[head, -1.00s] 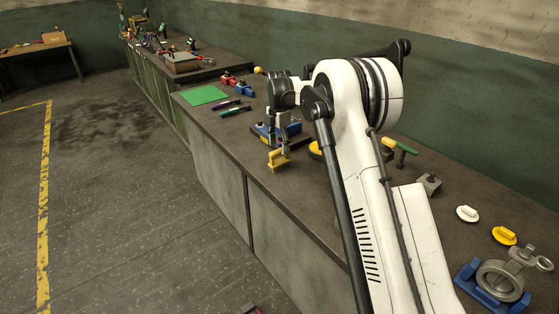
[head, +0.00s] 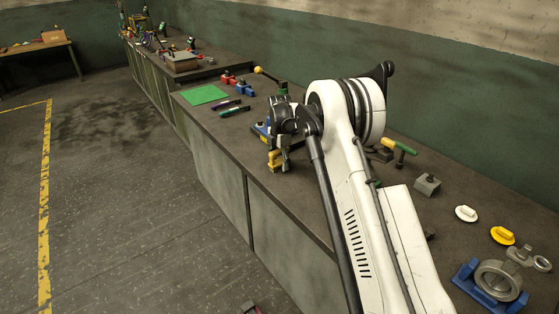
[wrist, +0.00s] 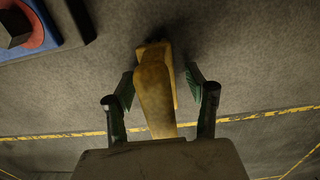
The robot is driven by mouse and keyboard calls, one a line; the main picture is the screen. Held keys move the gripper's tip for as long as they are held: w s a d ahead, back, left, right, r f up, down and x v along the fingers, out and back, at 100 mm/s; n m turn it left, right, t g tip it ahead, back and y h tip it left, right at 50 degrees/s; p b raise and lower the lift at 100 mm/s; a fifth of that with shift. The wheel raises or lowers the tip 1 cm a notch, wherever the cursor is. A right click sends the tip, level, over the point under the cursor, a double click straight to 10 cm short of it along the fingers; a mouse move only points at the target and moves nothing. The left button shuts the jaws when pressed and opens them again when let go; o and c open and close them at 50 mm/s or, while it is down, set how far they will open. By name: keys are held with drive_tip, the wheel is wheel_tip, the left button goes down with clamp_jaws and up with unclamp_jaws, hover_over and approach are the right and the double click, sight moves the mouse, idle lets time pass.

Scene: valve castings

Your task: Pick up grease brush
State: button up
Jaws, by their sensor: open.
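A yellow piece (head: 274,160) stands at the front edge of the bench, partly hidden by my gripper (head: 281,150) in the head view. In the wrist view the yellow piece (wrist: 154,90) lies between the two dark green fingers of my gripper (wrist: 160,86), long and narrow with a block at its far end. The fingers are open, one on each side, with a gap visible to both. I cannot tell for sure that this piece is the grease brush. Two slim dark-handled tools (head: 233,107) lie farther along the bench, beside a green mat.
A blue holder (head: 259,129) is close behind my gripper; its red and blue part (wrist: 30,28) fills the wrist view's upper left. A green-handled tool (head: 402,147), a grey block (head: 428,185), white and yellow caps and a blue-based casting (head: 493,286) stand to the right.

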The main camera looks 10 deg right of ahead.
sight(279, 150)
clamp_jaws()
drive_tip(key=shift+r, duration=0.15)
wheel_tip(279, 150, up, 4)
drive_tip(key=shift+b, duration=0.3)
drive_tip(key=s+a+r, duration=0.6)
drive_tip(key=s+a, duration=0.1)
drive_tip(key=a, duration=0.1)
drive_tip(key=shift+s+a+r+b, duration=0.3)
drive_tip(key=shift+a+r+b, duration=0.1)
drive_tip(key=shift+b, duration=0.05)
drive_tip(key=c, duration=0.7)
unclamp_jaws()
drive_tip(key=c, duration=0.5)
